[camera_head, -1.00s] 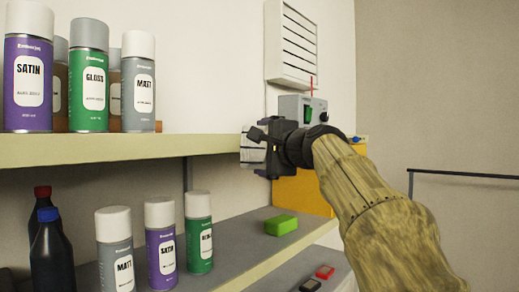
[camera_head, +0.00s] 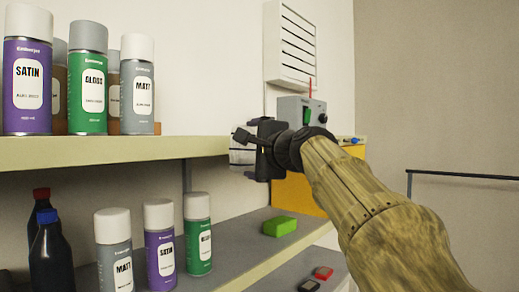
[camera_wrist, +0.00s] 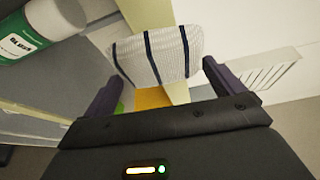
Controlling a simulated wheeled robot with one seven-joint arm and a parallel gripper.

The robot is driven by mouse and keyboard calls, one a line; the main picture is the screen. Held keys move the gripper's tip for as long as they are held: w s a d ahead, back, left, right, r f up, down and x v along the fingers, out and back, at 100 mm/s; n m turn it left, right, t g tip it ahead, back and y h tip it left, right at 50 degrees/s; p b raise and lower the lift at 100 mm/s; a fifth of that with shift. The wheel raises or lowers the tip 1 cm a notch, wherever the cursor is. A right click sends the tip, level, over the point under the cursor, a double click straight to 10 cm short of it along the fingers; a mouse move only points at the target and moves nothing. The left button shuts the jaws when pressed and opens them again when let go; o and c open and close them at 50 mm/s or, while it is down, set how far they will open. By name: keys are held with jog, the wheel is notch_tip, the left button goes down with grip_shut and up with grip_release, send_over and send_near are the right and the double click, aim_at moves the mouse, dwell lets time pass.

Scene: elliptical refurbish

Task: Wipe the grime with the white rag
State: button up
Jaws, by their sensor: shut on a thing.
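The white rag (camera_wrist: 155,55) has dark blue stripes and spans between my two fingers in the wrist view. My gripper (camera_wrist: 160,82) is shut on it. In the head view the rag (camera_head: 241,157) shows as a small pale patch at the left side of my gripper (camera_head: 252,155), by the right end of the upper shelf. My forearm comes in from the lower right. I cannot make out any grime in either view; part of the shelf end is hidden behind my gripper.
Spray cans (camera_head: 87,80) stand on the upper shelf (camera_head: 100,150), left of my gripper. More cans (camera_head: 160,243) and dark bottles (camera_head: 50,255) stand on the lower shelf. A green block (camera_head: 280,226) lies on the lower shelf. A grey switch box (camera_head: 296,107) is behind my arm.

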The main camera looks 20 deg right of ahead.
jog(key=shift+s+a, duration=0.35)
jog(key=shift+a, duration=0.25)
jog(key=shift+d+f, duration=0.1)
jog(key=shift+s+d+b, duration=0.4)
jog(key=shift+s+d, duration=0.05)
jog(key=shift+s+d+b, duration=0.3)
jog(key=shift+s+d, duration=0.15)
jog(key=shift+s, duration=0.35)
jog(key=shift+s+d+b, duration=0.45)
jog(key=shift+s+d, duration=0.4)
jog(key=shift+s, duration=0.3)
jog(key=shift+s+d+b, duration=0.45)
jog(key=shift+s+d, duration=0.45)
jog(key=shift+s, duration=0.3)
